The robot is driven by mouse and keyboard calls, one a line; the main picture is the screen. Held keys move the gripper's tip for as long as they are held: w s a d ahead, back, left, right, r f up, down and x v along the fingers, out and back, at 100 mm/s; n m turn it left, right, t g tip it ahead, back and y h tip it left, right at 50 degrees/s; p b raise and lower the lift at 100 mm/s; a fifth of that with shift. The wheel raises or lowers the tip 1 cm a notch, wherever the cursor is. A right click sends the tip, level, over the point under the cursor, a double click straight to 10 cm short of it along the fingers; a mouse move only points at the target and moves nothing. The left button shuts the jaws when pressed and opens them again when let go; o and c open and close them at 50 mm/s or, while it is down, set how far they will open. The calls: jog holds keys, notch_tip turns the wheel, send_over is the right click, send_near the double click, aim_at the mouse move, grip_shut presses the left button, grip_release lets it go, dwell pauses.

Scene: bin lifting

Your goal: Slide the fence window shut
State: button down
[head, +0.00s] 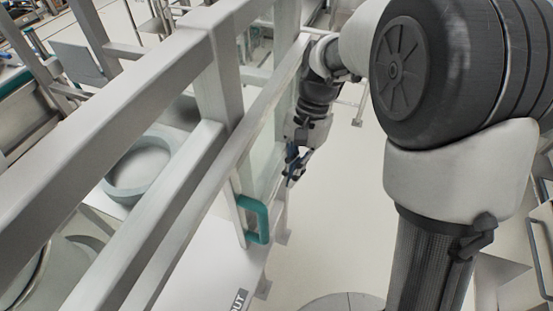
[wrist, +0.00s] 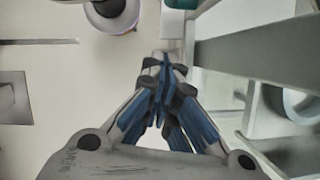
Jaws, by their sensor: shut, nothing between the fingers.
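The grey fence (head: 120,130) runs diagonally across the left of the head view. The fence window carries a teal handle (head: 266,220) on its near edge, and clear panel shows behind the rails. What looks like the same teal handle (wrist: 180,4) is cut off at the top of the wrist view. My gripper (head: 291,180) hangs beside the fence, beyond the handle and apart from it. Its blue-padded fingers meet at the tips in the wrist view (wrist: 165,65), shut and empty. How far the window stands open cannot be told.
Behind the fence, a round grey ring (head: 140,170) sits on a light surface. Fence beams (wrist: 260,55) stand close on the right of the wrist view. The pale floor (head: 335,220) right of the fence is largely clear.

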jog(key=s+a+f+b, duration=0.2)
jog(key=s+a+f, duration=0.2)
jog(key=f, duration=0.5)
jog(key=shift+s+f+b, duration=0.25)
jog(key=shift+s+b, duration=0.05)
jog(key=shift+s, duration=0.9)
jog(key=shift+s+a, duration=0.1)
